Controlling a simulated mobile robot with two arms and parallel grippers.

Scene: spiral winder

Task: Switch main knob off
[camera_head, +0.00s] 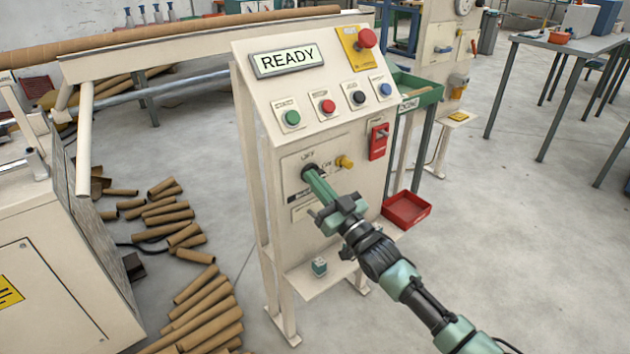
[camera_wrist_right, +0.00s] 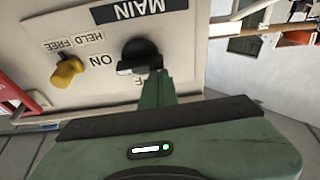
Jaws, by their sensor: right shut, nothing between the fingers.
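The main knob is a black rotary knob (camera_head: 308,169) on the cream front panel of the control stand. In the right wrist view the black knob (camera_wrist_right: 138,55) sits beside the MAIN label, with ON to one side and the OFF lettering partly hidden. My right gripper (camera_head: 309,176) is shut and empty, with its green fingertips at the knob. In the wrist view its fingertips (camera_wrist_right: 158,78) overlap the knob's edge; I cannot tell whether they touch. Which mark the knob points at is not clear. My left gripper is out of view.
A yellow knob (camera_head: 344,162) marked HELD/FREE sits close to the right of the main knob. Above are a READY display (camera_head: 287,60), several push buttons and a red emergency button (camera_head: 366,38). A red switch box (camera_head: 378,141) is at the right. Cardboard tubes (camera_head: 190,310) lie on the floor.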

